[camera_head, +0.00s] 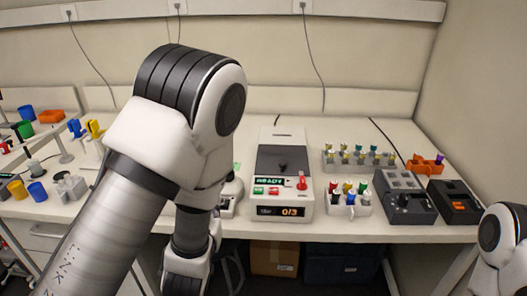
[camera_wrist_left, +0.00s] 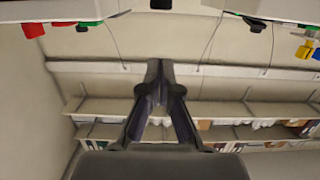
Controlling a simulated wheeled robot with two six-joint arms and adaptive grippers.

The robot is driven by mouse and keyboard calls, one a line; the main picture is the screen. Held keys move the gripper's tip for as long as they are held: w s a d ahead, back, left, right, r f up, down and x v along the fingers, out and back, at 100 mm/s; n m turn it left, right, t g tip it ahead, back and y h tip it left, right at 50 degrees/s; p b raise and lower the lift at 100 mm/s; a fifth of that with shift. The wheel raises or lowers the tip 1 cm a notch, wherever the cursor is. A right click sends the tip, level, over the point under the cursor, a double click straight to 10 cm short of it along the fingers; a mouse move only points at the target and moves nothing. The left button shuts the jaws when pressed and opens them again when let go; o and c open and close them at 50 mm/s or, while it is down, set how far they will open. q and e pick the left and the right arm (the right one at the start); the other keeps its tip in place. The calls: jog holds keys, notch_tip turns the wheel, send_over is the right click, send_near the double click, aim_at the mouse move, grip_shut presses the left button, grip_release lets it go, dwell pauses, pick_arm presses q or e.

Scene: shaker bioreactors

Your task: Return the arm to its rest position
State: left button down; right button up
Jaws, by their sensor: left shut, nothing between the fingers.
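My left arm (camera_head: 200,120) rises from the lower left of the head view, bends at the top, and drops down in front of the bench. Its gripper is not visible there. In the left wrist view my left gripper (camera_wrist_left: 159,68) has its fingers together at the tips, with nothing between them. It points toward a pale wall, away from any object. My right arm (camera_head: 502,236) shows only partly at the right edge of the head view, and its gripper is out of view.
The bench (camera_head: 350,232) carries a device with a 0/3 display (camera_head: 284,211), tube racks (camera_head: 348,207), dark grey devices (camera_head: 405,200) and an orange holder (camera_head: 426,165). Cups (camera_head: 37,192) stand at left. Boxes (camera_head: 274,258) sit under the bench. The wrist view appears inverted, with shelves (camera_wrist_left: 235,108) low.

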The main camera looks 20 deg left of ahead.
pick_arm(q)
jog(key=s+a+f+g, duration=0.1)
jog(key=s+f+g, duration=0.3)
jog(key=f, duration=0.6)
jog(key=s+a+f+g, duration=0.1)
jog(key=s+f+g, duration=0.2)
jog(key=s+f, duration=0.55)
jog(key=s+d+f+m+g+h, duration=0.2)
jog(key=s+d+f+g+h, duration=0.1)
jog(key=s+f+g, duration=0.6)
jog(key=s+f, duration=0.4)
jog(key=s, duration=0.1)
jog(key=shift+d+h, duration=0.2)
jog(key=shift+h, duration=0.2)
